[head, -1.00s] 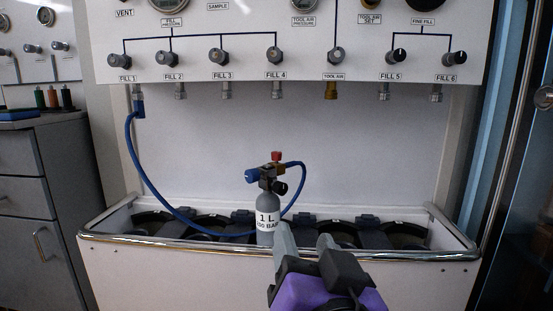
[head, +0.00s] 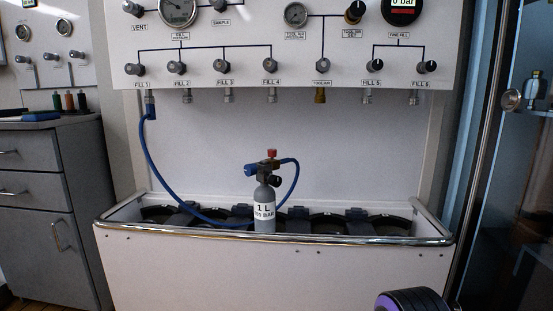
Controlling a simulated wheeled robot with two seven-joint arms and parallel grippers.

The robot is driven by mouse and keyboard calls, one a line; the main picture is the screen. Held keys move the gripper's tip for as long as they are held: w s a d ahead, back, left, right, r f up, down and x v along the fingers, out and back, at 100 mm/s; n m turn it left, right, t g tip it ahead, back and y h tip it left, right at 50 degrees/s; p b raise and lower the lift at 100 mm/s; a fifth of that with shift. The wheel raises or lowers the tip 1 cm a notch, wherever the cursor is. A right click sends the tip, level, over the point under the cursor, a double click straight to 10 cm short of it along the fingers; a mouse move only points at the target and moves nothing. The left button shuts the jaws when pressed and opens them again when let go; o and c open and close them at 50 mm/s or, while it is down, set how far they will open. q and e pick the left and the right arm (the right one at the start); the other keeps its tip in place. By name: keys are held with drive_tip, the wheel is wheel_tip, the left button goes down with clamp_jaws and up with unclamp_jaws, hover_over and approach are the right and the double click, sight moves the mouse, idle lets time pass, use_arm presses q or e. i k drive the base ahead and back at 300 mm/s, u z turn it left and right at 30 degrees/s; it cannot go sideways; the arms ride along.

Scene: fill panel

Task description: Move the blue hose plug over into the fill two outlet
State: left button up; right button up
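The blue hose plug (head: 151,111) sits at the fill one outlet (head: 149,97), under the FILL 1 knob. The blue hose (head: 152,165) hangs from it and loops down to the valve of a grey 1 L cylinder (head: 265,205). The fill two outlet (head: 187,97) is a bare metal fitting just to the right, with nothing on it. A purple and black part of my arm shows at the bottom right, well away from the plug. The fingers of both my grippers are out of view.
More outlets follow to the right, including the brass tool air outlet (head: 320,97). The cylinder stands in a white trough with a metal rim (head: 270,240). A grey cabinet (head: 45,210) stands at the left. Space before the panel is open.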

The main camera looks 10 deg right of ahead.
sight(272, 153)
drive_tip(key=z, duration=1.25)
drive_tip(key=k, duration=0.1)
drive_tip(key=u, duration=2.4)
drive_tip(key=i, duration=0.65)
drive_tip(key=z, duration=0.45)
drive_tip(key=i, duration=0.7)
drive_tip(key=z, duration=0.8)
